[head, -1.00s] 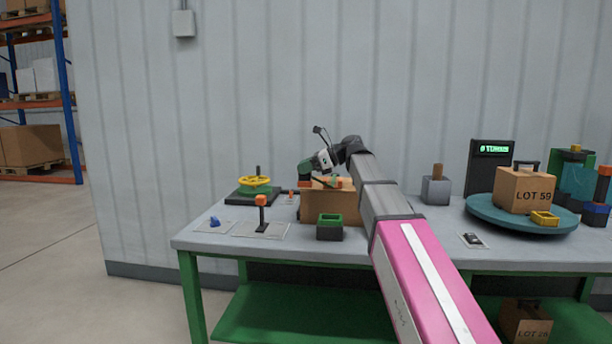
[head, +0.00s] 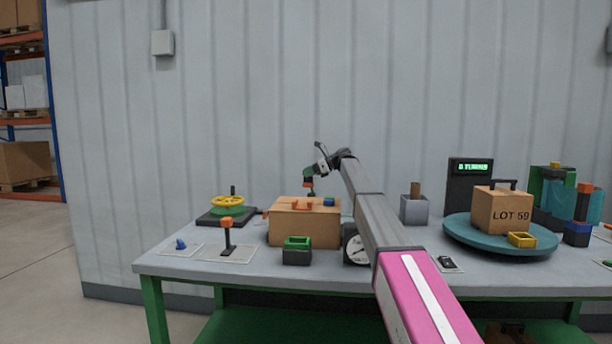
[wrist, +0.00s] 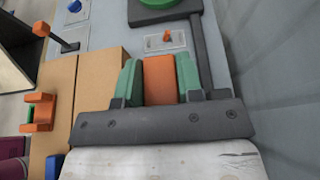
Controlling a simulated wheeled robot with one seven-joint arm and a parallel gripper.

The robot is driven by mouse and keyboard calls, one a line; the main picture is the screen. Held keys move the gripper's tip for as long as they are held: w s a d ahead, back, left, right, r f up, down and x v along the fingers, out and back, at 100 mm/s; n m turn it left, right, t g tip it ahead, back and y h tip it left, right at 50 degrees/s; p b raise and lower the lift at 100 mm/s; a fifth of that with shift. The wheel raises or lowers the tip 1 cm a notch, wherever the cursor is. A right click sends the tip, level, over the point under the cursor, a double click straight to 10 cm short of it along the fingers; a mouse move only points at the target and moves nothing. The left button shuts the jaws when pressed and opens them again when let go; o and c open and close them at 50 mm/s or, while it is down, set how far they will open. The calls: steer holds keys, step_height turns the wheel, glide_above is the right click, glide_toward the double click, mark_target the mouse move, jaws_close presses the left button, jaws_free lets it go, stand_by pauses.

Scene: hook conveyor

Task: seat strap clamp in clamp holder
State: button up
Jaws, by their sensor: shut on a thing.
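My gripper (head: 309,182) is above and behind the cardboard box (head: 303,230). In the wrist view its green fingers (wrist: 160,80) are shut on an orange block, probably the strap clamp (wrist: 160,78). The orange part also shows below my gripper in the head view, with a dark piece under it. The held block is apart from the box. Which thing is the clamp holder I cannot tell for sure; an orange bracket (head: 301,205) sits on the box top and also shows in the wrist view (wrist: 40,113).
A yellow wheel (head: 229,203) on a dark base and an orange-topped lever (head: 227,224) stand left. A turntable (head: 490,238) with a LOT 59 box (head: 502,210) is right.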

mark_target(310, 182)
steer(key=shift+w+d+f, duration=0.1)
steer(key=shift+w+f, duration=0.2)
steer(key=shift+f, duration=0.5)
steer(key=shift+w+d+f, duration=0.15)
steer(key=shift+w+f, duration=0.1)
steer(key=shift+f, duration=0.6)
steer(key=shift+w+d+f, duration=0.1)
steer(key=shift+w+f, duration=0.2)
steer(key=shift+f, duration=0.5)
steer(key=shift+f, duration=1)
stand_by(0.5)
steer(key=shift+s+f, duration=0.1)
steer(key=shift+f, duration=0.45)
steer(key=shift+s+f, duration=0.1)
steer(key=shift+f, duration=0.15)
steer(key=shift+s+f, duration=0.1)
stand_by(0.3)
steer(key=shift+r, duration=0.5)
steer(key=shift+w+r, duration=0.25)
steer(key=shift+r, duration=0.8)
steer(key=shift+r, duration=0.2)
